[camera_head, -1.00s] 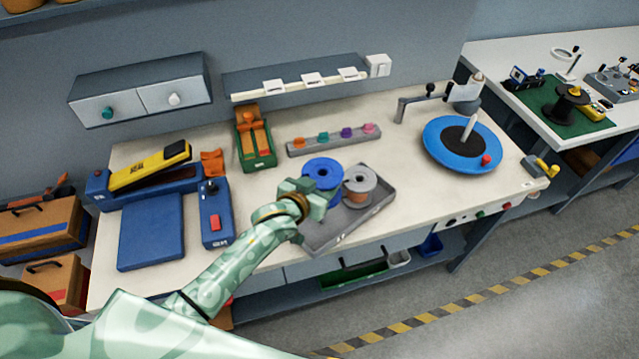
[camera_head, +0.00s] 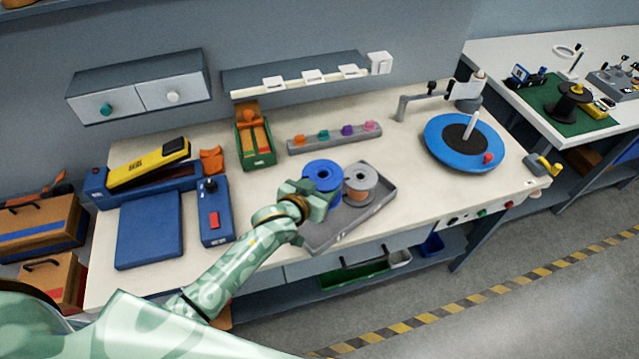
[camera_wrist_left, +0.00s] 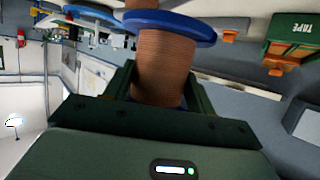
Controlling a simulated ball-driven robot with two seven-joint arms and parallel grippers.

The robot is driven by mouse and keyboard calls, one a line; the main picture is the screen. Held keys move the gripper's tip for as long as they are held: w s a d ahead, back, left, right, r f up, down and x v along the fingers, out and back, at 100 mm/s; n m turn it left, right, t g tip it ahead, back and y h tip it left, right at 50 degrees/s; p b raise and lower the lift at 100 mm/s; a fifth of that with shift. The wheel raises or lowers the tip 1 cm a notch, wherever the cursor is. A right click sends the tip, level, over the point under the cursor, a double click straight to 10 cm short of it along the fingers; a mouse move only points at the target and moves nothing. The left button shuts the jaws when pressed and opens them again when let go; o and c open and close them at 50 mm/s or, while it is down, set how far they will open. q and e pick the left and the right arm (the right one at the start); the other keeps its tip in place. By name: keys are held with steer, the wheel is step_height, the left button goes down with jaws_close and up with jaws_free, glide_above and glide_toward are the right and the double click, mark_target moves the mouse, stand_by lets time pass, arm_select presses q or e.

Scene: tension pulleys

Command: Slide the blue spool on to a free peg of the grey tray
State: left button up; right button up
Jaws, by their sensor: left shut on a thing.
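The blue spool (camera_head: 323,172) is at the left back part of the grey tray (camera_head: 338,228) in the head view, its flange facing up. My left gripper (camera_head: 316,193) is shut on it from the front left. In the left wrist view, the spool's copper winding (camera_wrist_left: 165,62) sits between the fingers, with a blue flange (camera_wrist_left: 172,24) beyond them. A grey spool (camera_head: 360,178) with copper winding stands upright in the tray, just right of the blue one. The blue spool's underside and any peg under it are hidden, so I cannot tell whether it is on one. My right gripper is out of view.
A grey strip with coloured knobs (camera_head: 335,138) lies behind the tray. A blue turntable (camera_head: 445,155) stands to the right and a blue box with a red switch (camera_head: 214,222) to the left. Bench between tray and turntable is clear.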

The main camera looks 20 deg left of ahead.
arm_select(q)
steer(key=shift+r+p, duration=0.15)
steer(key=shift+p, duration=0.4)
stand_by(0.8)
steer(key=shift+f, duration=0.25)
steer(key=shift+f+b, duration=0.9)
steer(key=shift+f, duration=0.4)
stand_by(0.4)
steer(key=shift+f, duration=0.15)
stand_by(0.3)
steer(key=shift+w+f+b, duration=0.1)
steer(key=shift+f+b, duration=0.6)
steer(key=shift+f, duration=0.65)
steer(key=shift+f, duration=0.25)
stand_by(0.5)
steer(key=shift+f+b, duration=0.8)
steer(key=shift+f, duration=0.45)
